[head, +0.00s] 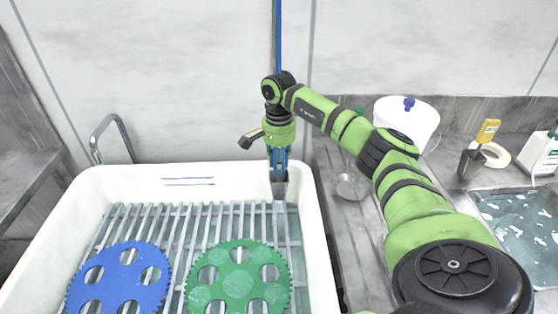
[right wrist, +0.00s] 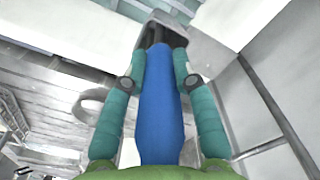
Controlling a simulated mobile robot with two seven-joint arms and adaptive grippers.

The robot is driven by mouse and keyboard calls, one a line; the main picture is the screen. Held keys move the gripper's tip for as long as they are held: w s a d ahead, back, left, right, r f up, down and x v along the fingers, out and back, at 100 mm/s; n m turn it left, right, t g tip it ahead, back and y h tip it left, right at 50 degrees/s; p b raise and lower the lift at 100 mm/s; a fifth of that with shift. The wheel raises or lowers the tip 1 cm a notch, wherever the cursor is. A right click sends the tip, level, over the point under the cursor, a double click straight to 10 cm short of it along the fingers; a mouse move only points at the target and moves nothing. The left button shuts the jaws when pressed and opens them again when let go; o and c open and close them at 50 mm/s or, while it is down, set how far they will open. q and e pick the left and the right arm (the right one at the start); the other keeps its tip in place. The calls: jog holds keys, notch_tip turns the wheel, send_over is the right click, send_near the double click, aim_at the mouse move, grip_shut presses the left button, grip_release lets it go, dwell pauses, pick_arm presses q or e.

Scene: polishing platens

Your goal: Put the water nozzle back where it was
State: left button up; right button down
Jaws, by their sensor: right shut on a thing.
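My right gripper (head: 279,172) points down over the far right corner of the white sink basin. It is shut on the water nozzle, whose blue body (right wrist: 160,105) lies between the two teal fingers in the right wrist view. The nozzle's grey head (head: 279,190) sticks out below the fingertips, above the slatted rack; whether it touches anything is unclear. A blue hose (head: 278,40) hangs from above and passes behind my right wrist. Where it joins the nozzle is hidden. My left gripper is not in view.
A blue platen (head: 121,283) and a green platen (head: 237,285) lie on the rack in the white basin (head: 316,235). A curved metal faucet (head: 113,122) stands behind its left side.

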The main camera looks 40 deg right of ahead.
jog(key=shift+f, duration=0.1)
jog(key=c, duration=1)
grip_release()
jog(key=shift+r, duration=0.3)
notch_tip(320, 180, up, 10)
jog(key=shift+r+b, duration=0.25)
jog(key=shift+b, duration=0.55)
jog(key=shift+r, duration=0.65)
